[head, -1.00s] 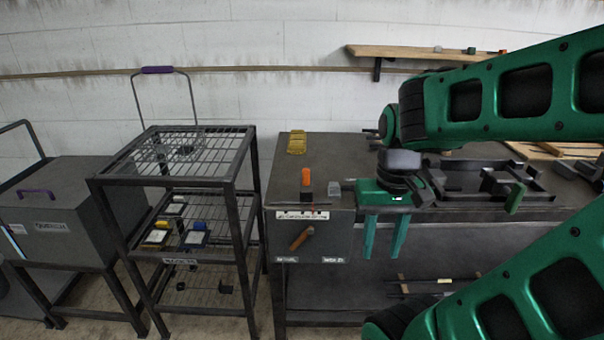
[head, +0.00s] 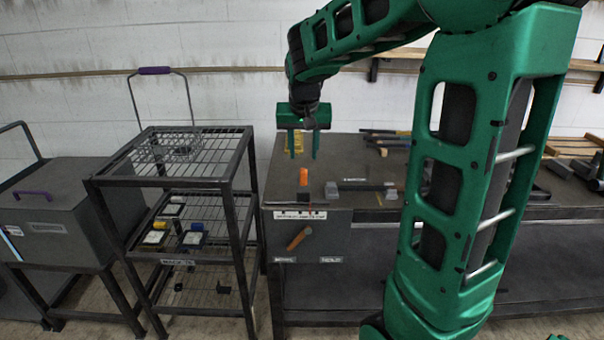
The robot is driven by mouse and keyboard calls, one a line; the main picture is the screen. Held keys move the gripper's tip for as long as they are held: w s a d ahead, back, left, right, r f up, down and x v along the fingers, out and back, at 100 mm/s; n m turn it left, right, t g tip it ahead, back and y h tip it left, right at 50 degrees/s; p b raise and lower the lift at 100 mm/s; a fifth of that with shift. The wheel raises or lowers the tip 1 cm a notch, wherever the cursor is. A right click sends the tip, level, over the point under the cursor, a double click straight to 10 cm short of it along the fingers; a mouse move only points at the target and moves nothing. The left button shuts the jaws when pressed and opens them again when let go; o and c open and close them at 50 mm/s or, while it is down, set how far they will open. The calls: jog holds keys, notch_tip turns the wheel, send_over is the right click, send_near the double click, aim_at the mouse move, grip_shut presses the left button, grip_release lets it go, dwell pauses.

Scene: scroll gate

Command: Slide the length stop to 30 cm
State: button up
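My gripper (head: 303,150) hangs fingers-down above the back left part of the workbench (head: 283,181). Its two green fingers are apart with nothing visible between them, so it is open. An upright orange piece (head: 303,177) on a dark base stands at the front left edge of the bench top, lower in the picture than my fingertips and apart from them. A small grey block (head: 331,190) lies to its right. I cannot tell for sure which of these is the length stop. A white strip with dark marks (head: 300,215) runs along the bench's front edge; its numbers are too small to read.
An orange lever (head: 299,238) sits on the bench's front panel. A yellow object (head: 294,146) is partly hidden behind my gripper. A dark bar (head: 366,185) lies right of the grey block. A wire-shelf rack (head: 247,180) stands left of the bench. My arm hides part of the right side.

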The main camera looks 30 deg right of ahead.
aim_at(303, 170)
jog(key=x, duration=1)
jog(key=shift+s, duration=0.1)
grip_shut()
